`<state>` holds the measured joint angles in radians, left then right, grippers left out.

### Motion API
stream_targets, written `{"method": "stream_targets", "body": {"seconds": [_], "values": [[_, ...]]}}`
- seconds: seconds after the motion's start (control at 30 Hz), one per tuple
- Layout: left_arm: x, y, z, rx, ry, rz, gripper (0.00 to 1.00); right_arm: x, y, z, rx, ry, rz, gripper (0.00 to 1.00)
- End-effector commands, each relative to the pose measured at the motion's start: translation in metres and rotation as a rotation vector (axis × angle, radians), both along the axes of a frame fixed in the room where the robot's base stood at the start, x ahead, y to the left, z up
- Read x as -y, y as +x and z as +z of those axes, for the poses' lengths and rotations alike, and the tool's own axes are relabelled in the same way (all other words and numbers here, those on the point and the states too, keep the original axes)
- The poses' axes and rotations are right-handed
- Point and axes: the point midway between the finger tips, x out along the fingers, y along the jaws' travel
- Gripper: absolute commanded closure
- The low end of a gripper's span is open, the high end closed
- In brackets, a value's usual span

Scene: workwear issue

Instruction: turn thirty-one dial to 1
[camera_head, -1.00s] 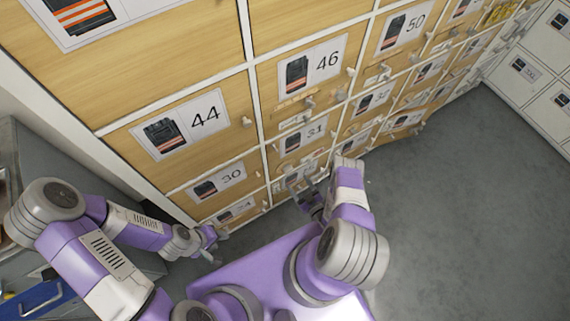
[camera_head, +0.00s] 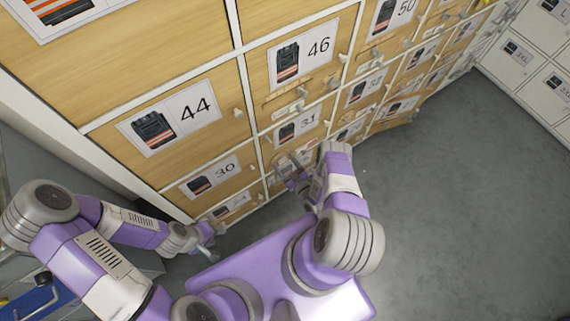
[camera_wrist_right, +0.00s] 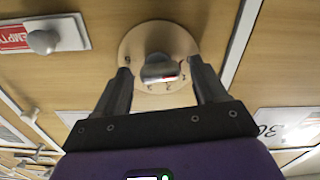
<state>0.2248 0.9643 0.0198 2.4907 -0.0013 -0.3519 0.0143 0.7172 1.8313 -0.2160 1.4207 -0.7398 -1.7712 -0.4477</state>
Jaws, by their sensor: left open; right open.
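The locker door labelled 31 (camera_head: 299,126) is in the middle of the head view, under door 46. In the right wrist view a round dial plate (camera_wrist_right: 136,48) with small marks along its lower edge carries a metal knob (camera_wrist_right: 160,70). I cannot read where the knob points. My right gripper (camera_wrist_right: 160,76) is open, one finger on each side of the knob; contact is not clear. In the head view the right gripper (camera_head: 292,176) is at the lower part of door 31 and hides the dial. My left gripper (camera_head: 204,249) is open, low near the locker base.
Doors 44 (camera_head: 170,122), 46 (camera_head: 302,58) and 30 (camera_head: 212,176) surround door 31, with protruding knobs. A knob beside a red EMPTY sign (camera_wrist_right: 42,41) shows in the wrist view. Grey floor (camera_head: 450,200) is clear on the right.

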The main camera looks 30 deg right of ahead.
Motion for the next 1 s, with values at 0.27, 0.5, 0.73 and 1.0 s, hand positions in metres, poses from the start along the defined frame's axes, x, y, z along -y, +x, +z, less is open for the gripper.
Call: {"method": "stream_targets", "body": {"seconds": [0.27,0.5,0.73,1.0], "values": [[0.0,0.0,0.0,0.0,0.0,0.0,0.57,0.0,0.0,0.0,0.0,0.0,0.0,0.69],[0.0,0.0,0.0,0.0,0.0,0.0,0.57,0.0,0.0,0.0,-0.001,0.005,0.0,0.85],[0.0,0.0,-0.003,0.0,0.0,0.0,0.57,0.0,-0.001,-0.001,-0.008,0.073,0.0,0.85],[0.0,0.0,-0.011,0.0,0.0,0.0,0.57,0.001,-0.001,-0.002,-0.024,0.262,-0.002,0.85]]}}
